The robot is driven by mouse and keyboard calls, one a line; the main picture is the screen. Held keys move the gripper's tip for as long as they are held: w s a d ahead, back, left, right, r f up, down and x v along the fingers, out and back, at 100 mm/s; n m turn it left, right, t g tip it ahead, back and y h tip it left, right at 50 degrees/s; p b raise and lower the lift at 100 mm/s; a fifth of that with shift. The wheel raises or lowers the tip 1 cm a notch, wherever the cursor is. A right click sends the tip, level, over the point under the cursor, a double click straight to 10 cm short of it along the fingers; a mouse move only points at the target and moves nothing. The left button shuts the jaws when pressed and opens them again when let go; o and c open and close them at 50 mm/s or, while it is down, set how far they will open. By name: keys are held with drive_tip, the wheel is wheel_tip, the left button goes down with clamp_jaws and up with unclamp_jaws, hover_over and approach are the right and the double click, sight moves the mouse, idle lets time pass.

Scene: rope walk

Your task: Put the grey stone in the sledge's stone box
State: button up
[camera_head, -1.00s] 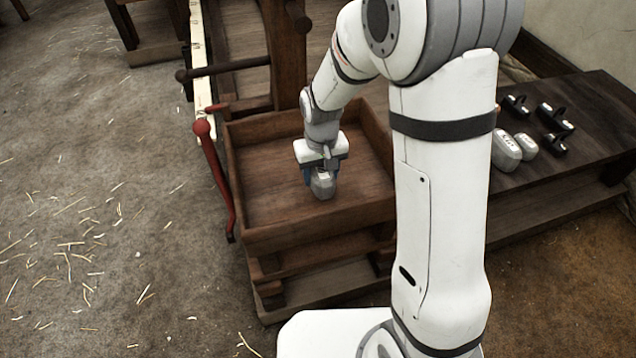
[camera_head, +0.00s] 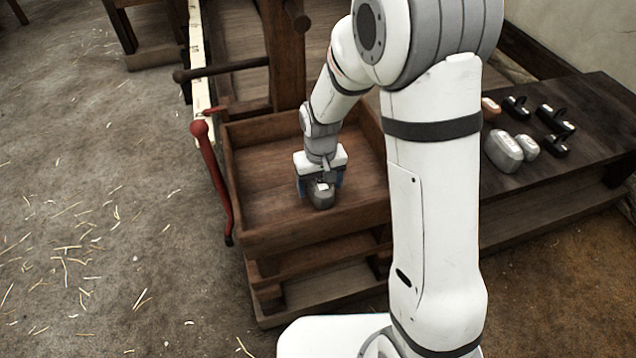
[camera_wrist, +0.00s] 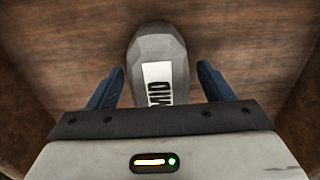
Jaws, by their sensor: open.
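The grey stone (camera_head: 321,196) sits on the floor of the sledge's wooden stone box (camera_head: 258,240). In the wrist view the grey stone (camera_wrist: 160,60) is faceted and bears a white label reading "MID". My gripper (camera_head: 320,184) is low inside the box, over the stone. In the wrist view my gripper (camera_wrist: 160,82) is open, with one blue finger on each side of the stone and a gap to it on both sides. Part of the stone's near end is hidden by the gripper body.
A dark bench (camera_head: 540,190) at the right carries two paler stones, a large one (camera_head: 503,152) and a small one (camera_head: 527,146), a reddish piece (camera_head: 490,108) and several black brackets. A red lever (camera_head: 215,180) stands along the box's left side. The box walls surround my gripper.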

sight(320, 180)
wheel_tip(320, 180, up, 12)
drive_tip(key=p, duration=0.4)
drive_tip(key=s+d+r+m, duration=0.1)
drive_tip(key=s+d+r, duration=0.3)
drive_tip(key=s+d, duration=0.2)
drive_tip(key=s+d+r+m+t, duration=0.1)
drive_tip(key=s+d+r+m, duration=0.1)
drive_tip(key=s+d+r, duration=0.2)
drive_tip(key=s+d, duration=0.3)
drive_tip(key=s, duration=0.3)
drive_tip(key=shift+s, duration=0.35)
drive_tip(key=shift+d+r+p, duration=0.1)
drive_tip(key=shift+r+p, duration=0.1)
drive_tip(key=shift+p, duration=0.1)
wheel_tip(320, 180, up, 29)
drive_tip(key=t+p, duration=0.1)
drive_tip(key=p, duration=2.5)
drive_tip(key=shift+t, duration=0.3)
